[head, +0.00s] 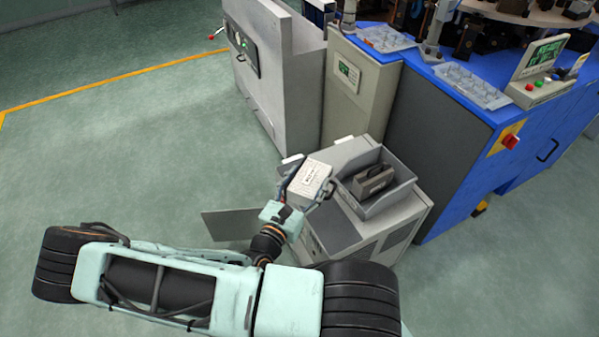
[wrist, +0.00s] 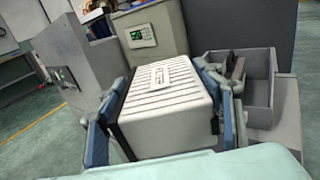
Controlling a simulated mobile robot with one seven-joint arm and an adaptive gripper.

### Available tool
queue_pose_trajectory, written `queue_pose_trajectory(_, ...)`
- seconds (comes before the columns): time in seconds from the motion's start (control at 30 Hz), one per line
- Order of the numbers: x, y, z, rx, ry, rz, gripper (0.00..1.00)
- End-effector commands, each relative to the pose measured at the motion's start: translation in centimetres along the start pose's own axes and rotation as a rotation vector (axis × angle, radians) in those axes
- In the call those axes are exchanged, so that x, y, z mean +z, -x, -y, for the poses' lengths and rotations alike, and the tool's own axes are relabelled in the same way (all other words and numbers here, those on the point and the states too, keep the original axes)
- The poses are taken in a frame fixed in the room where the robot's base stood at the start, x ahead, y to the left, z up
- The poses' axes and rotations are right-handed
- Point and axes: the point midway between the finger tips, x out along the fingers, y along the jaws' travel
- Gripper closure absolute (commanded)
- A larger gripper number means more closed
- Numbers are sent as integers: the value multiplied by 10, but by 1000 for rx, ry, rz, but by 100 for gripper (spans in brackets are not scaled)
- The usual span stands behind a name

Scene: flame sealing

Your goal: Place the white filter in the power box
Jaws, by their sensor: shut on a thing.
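The white filter (head: 311,180) is a pale ribbed block with dark edge bands. It fills the middle of the wrist view (wrist: 165,95). My gripper (head: 307,184) is shut on it, with blue finger pads (wrist: 164,122) on its left and right sides. The filter is held up at the left of a low grey cabinet (head: 395,237), which appears to be the power box. A flat grey panel (head: 230,223), apparently its open door, stands out to the left. My arm and the filter hide much of the cabinet's left side, and its inside cannot be seen.
A grey open bin (head: 398,195) on the cabinet top holds a dark grey block (head: 372,180); the bin also shows in the wrist view (wrist: 262,95). Grey machine cabinets (head: 275,75) and a blue workstation (head: 445,130) stand behind. Floor at left is clear.

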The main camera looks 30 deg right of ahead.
Motion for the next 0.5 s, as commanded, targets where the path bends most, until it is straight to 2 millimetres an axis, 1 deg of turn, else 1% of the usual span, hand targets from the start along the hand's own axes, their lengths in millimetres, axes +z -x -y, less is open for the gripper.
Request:
queue_pose_trajectory(0.17, 1, 0, 0, 0, 0, 1, 66)
queue_pose_trajectory(0.27, -2, -4, -2, 0, -1, 2, 66)
queue_pose_trajectory(0.37, -10, -19, -7, -2, -2, 4, 66)
queue_pose_trajectory(0.5, -26, -50, -19, -1, -1, 4, 66)
